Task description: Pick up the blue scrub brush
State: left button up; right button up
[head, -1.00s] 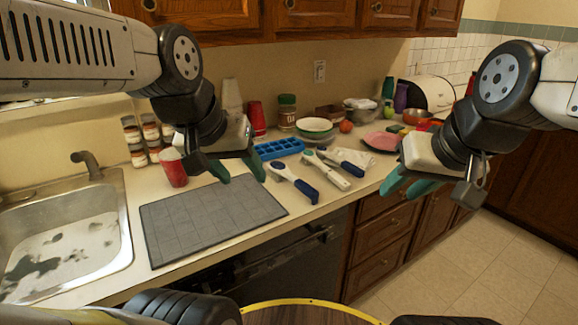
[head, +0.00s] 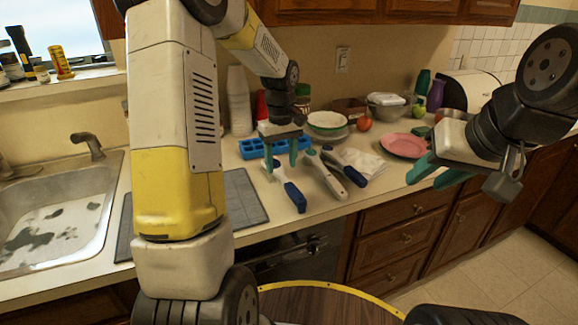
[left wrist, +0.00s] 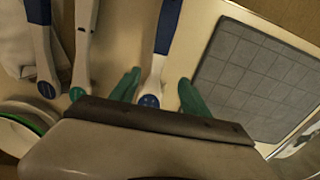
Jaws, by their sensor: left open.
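A brush with a blue handle (head: 294,198) and a white neck lies on the counter, leftmost of three long-handled tools. It also shows in the left wrist view (left wrist: 153,72), running between the fingers of my left gripper (left wrist: 159,76). My right gripper (head: 425,184) is open and empty, in front of the counter at the right.
A white-handled tool (head: 327,179) and a navy-handled tool (head: 348,171) lie close right of the brush. A blue ice tray (head: 250,149) sits behind. A grey mat (head: 244,196) lies left, beside the sink (head: 112,190). Bowls (head: 327,122) and a pink plate (head: 404,145) stand farther right.

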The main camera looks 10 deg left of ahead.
aim_at(284, 177)
pick_arm(q)
jog(key=f, duration=0.6)
jog(key=shift+w+d+f, duration=0.2)
jog(key=shift+d, duration=0.05)
jog(key=shift+c, duration=0.2)
grip_shut()
